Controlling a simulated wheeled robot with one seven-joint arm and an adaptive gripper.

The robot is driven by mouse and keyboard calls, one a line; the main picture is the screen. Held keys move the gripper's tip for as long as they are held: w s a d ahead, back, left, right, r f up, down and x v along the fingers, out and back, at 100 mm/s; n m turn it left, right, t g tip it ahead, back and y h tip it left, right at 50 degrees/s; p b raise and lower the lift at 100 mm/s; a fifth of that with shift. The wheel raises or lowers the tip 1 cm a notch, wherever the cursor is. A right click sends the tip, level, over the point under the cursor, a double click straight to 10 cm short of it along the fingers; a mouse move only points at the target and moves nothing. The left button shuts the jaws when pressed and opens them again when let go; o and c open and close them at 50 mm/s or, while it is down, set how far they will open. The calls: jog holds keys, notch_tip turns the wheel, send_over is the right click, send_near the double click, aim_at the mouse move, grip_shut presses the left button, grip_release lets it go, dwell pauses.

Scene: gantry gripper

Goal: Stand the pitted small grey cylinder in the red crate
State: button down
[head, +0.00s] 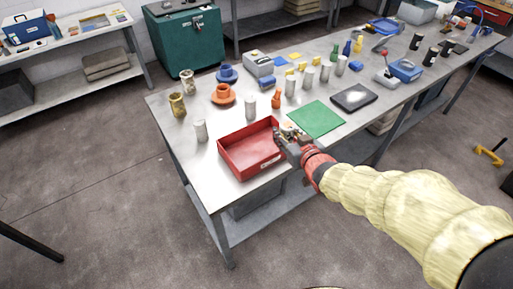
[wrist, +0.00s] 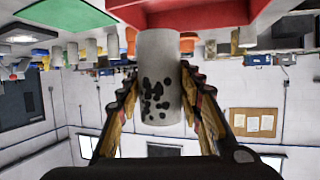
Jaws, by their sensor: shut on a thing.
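My gripper (head: 282,137) is at the right side of the red crate (head: 238,166), by its right wall in the head view. In the wrist view, which looks upside down, my gripper (wrist: 160,85) is shut on the pitted small grey cylinder (wrist: 157,70), with one finger on each side. The cylinder has dark pits on its side and looks about upright. Part of the red crate (wrist: 205,14) shows beyond the cylinder's lower end; I cannot tell whether they touch. In the head view my gripper hides most or all of the cylinder.
Plain grey cylinders (head: 200,131) and (head: 251,107) stand behind the crate, with several more further right. An orange cup (head: 223,92), brass jar (head: 178,105) and orange bottle (head: 276,98) stand nearby. A green mat (head: 316,119) lies right of the crate. The crate's visible floor looks empty.

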jog(key=w+a+f+b, duration=0.2)
jog(key=w+a+f, duration=0.2)
jog(key=w+a+f+b, duration=0.2)
jog(key=w+a+f, duration=0.2)
jog(key=a+f, duration=0.1)
jog(key=shift+w+a+f, duration=0.1)
jog(key=shift+w, duration=0.05)
jog(key=shift+f+b, duration=0.75)
jog(key=shift+f, duration=0.75)
jog(key=shift+f, duration=0.15)
jog(key=c, duration=1.2)
grip_release()
jog(key=shift+f, duration=0.1)
